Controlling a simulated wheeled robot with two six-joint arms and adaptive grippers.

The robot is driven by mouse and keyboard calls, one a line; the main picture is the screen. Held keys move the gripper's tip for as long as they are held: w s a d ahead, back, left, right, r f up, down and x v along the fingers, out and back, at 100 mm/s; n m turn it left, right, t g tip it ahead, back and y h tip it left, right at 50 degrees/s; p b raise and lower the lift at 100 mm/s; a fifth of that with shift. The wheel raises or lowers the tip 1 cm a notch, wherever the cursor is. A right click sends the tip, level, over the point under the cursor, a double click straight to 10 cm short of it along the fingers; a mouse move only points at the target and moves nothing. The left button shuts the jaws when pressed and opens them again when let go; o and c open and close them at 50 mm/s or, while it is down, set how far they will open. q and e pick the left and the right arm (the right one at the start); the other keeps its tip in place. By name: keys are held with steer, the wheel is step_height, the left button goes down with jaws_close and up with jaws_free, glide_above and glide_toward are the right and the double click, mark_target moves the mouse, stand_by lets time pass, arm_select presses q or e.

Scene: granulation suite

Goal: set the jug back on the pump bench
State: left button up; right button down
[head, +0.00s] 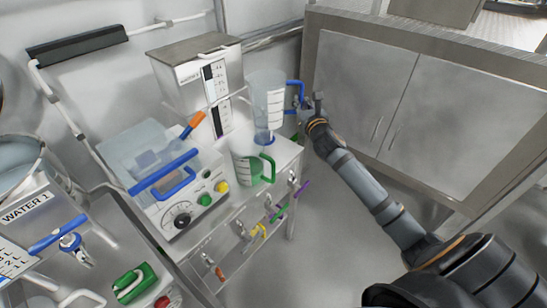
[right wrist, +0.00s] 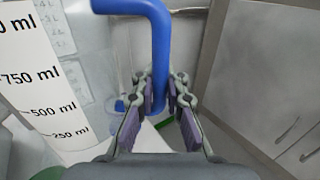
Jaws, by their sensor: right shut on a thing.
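The clear jug (head: 267,100) with a blue handle is upright at the back right of the pump bench (head: 262,205). Its graduated white scale shows large in the right wrist view (right wrist: 40,85). My right gripper (head: 302,106) is shut on the blue handle (right wrist: 160,60), which runs down between the finger pads in the right wrist view. The jug's base is partly hidden behind a green-handled jug (head: 247,163), so I cannot tell whether it touches the bench top. My left gripper is not in view.
The green-handled jug stands on the bench just in front of the held jug. A pump with a dial (head: 180,218) and a clear lid is to its left, and a steel unit (head: 188,75) stands behind. A grey cabinet (head: 370,85) is at the right, with open floor before it.

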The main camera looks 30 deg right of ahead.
arm_select(q)
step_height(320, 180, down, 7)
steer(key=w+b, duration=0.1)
steer(key=b, duration=0.5)
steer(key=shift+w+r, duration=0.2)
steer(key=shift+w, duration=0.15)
arm_select(e)
steer(key=shift+s+f, duration=0.15)
steer(key=shift+f, duration=8.15)
steer(key=shift+f+b, duration=0.15)
steer(key=shift+b, duration=0.2)
steer(key=c, duration=1.4)
jaws_free()
